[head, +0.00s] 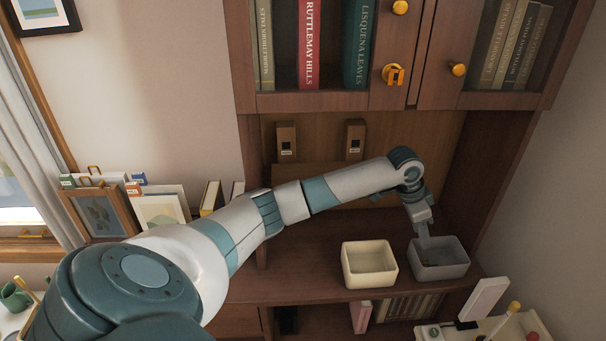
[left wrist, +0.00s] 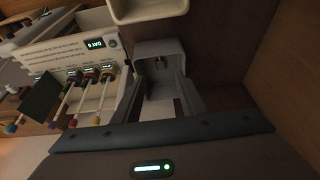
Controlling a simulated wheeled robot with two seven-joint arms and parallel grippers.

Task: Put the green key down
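My left gripper (head: 424,241) points down over the grey bin (head: 444,272) on the cabinet shelf, its tips at or just inside the bin's opening. In the left wrist view its fingers (left wrist: 166,98) stand apart, with the grey bin (left wrist: 149,48) showing between them. A small dark thing with a pale spot (left wrist: 159,64) lies in the bin, apart from the fingers. It may be the key, but its green colour cannot be made out. My right gripper is not in view.
A cream bin (head: 370,278) stands just left of the grey one. Cabinet doors with orange knobs (head: 457,69) hang above. A cream tray (head: 519,327) with a white panel stands at the lower right. The shelf left of the bins (head: 305,265) is mostly clear.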

